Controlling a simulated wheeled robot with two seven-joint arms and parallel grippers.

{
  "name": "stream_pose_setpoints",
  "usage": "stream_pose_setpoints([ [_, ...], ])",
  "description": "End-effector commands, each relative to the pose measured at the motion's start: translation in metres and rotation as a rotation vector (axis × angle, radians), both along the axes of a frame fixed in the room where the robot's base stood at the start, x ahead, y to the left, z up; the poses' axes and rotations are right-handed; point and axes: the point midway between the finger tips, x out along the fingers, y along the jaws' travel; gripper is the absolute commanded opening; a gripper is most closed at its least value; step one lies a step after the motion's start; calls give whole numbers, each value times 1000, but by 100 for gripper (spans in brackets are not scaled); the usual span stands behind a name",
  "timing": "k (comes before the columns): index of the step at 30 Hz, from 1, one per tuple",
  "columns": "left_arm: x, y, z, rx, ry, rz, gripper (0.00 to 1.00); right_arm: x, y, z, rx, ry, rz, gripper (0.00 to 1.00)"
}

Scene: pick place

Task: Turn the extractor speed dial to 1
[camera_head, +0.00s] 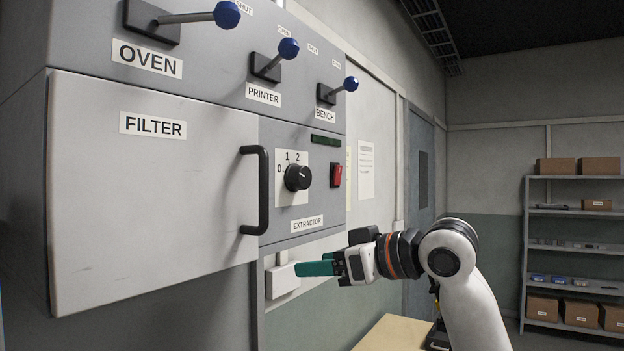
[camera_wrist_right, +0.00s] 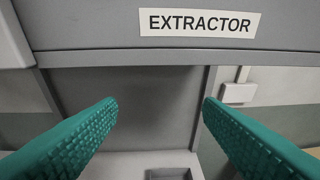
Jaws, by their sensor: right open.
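The extractor speed dial (camera_head: 298,177) is a round black knob on a white plate marked 0, 1 and 2. I cannot clearly tell which number it points to. The EXTRACTOR label (camera_head: 307,224) is below the dial and also shows at the top of the right wrist view (camera_wrist_right: 199,22). My right gripper (camera_head: 300,268), with green fingers, is below the label and the dial, apart from both. In the right wrist view its two fingers (camera_wrist_right: 160,104) are spread, with nothing between them. The dial is outside that view. My left gripper is not in view.
A red switch (camera_head: 336,175) sits right of the dial. A black handle (camera_head: 256,190) on the FILTER door (camera_head: 150,200) stands out to its left. Blue-knobbed levers, including BENCH (camera_head: 350,84), project above. A pale box (camera_head: 282,280) is on the wall behind my right fingers.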

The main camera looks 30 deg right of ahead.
Motion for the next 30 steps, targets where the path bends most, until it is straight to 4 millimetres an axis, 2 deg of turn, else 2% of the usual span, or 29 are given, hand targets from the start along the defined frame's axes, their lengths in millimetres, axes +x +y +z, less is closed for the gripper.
stream_pose_setpoints([
  [1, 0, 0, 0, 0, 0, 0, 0, -19, -10, 38, 20, -61, 2, 61],
  [4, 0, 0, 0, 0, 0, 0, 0, -53, -22, 88, 55, -144, 23, 61],
  [7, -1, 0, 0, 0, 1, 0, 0, -79, -29, 117, 79, -196, 41, 61],
  [11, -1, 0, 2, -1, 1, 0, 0, -91, -31, 132, 92, -223, 54, 61],
  [14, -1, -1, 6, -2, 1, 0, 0, -84, -27, 135, 95, -224, 58, 61],
  [24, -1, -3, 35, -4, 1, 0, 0, -22, -1, 136, 95, -221, 59, 61],
  [30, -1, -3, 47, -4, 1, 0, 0, 5, 10, 135, 95, -222, 58, 61],
])
